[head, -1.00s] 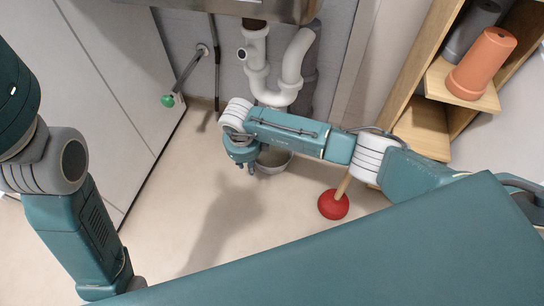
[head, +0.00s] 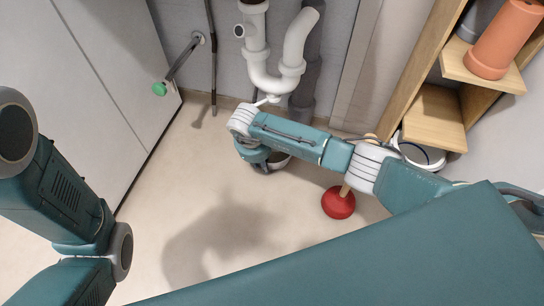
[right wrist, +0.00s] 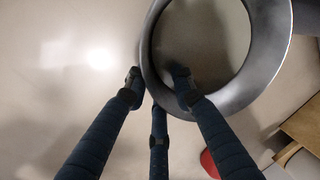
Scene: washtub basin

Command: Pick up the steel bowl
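The steel bowl (head: 281,161) is on the floor below the drain pipes in the head view, mostly hidden by my right arm and gripper. In the right wrist view its grey ring-shaped rim (right wrist: 275,55) is at the top right. My right gripper (head: 260,163) is at the bowl's left side. In the right wrist view its fingers (right wrist: 156,78) are spread, one over the inside of the rim and one outside it. I cannot tell whether they touch the bowl. My left arm is at the left of the head view, but its gripper does not show.
A red plunger (head: 339,203) stands to the right of the bowl. White drain pipes (head: 270,75) and a green-tipped rod (head: 160,89) are behind. The floor at left front is clear.

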